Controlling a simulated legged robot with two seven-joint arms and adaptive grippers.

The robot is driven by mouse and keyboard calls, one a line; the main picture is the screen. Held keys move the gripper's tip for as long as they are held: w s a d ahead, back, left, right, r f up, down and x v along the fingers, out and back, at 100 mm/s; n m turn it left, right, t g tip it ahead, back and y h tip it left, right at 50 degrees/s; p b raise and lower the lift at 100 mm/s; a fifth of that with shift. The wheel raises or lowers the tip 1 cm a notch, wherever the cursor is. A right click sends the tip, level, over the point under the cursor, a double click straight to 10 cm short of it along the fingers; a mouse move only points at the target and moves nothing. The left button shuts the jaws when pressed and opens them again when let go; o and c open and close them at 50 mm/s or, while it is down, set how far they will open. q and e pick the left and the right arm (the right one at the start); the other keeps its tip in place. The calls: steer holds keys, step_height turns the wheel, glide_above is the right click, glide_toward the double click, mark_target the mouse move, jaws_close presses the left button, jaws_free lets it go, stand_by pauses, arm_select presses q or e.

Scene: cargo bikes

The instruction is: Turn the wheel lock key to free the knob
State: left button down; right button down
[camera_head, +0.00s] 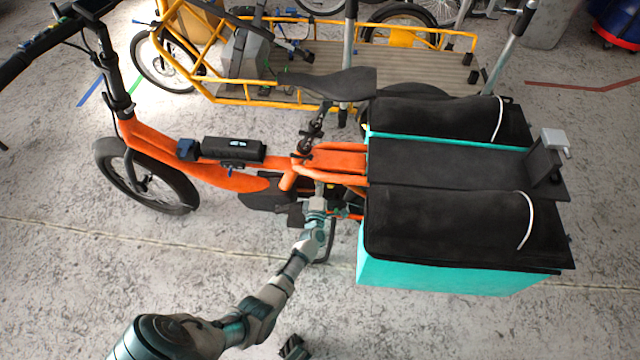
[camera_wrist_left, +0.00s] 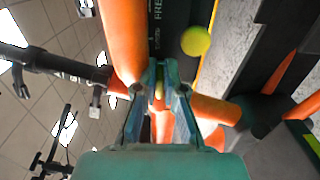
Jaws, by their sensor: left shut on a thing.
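The orange cargo bike (camera_head: 230,178) stands across the middle of the head view, with its front wheel at the left. My left gripper (camera_head: 318,207) reaches in under the seat, beside the rear frame, by the teal and black panniers. In the left wrist view its two fingers (camera_wrist_left: 160,88) are closed together on a small yellowish piece, apparently the wheel lock key, among the orange frame tubes (camera_wrist_left: 122,40). A round yellow-green knob (camera_wrist_left: 195,41) shows just above and right of the fingertips. In the head view the gripper and frame hide the lock.
The black-topped teal panniers (camera_head: 440,225) lie close right of my left gripper. The black seat (camera_head: 333,82) is above it. A yellow cargo bike (camera_head: 400,62) stands behind.

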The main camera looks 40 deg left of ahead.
arm_select(q)
steer(key=shift+s+d+f, duration=0.15)
steer(key=shift+d+f, duration=0.1)
steer(key=shift+f, duration=0.3)
steer(key=c, duration=1.3)
jaws_free()
steer(key=shift+r, duration=0.1)
steer(key=shift+a+r, duration=0.1)
steer(key=shift+r, duration=0.05)
steer(key=v, duration=1.1)
steer(key=shift+s+d, duration=0.2)
steer(key=shift+s, duration=0.15)
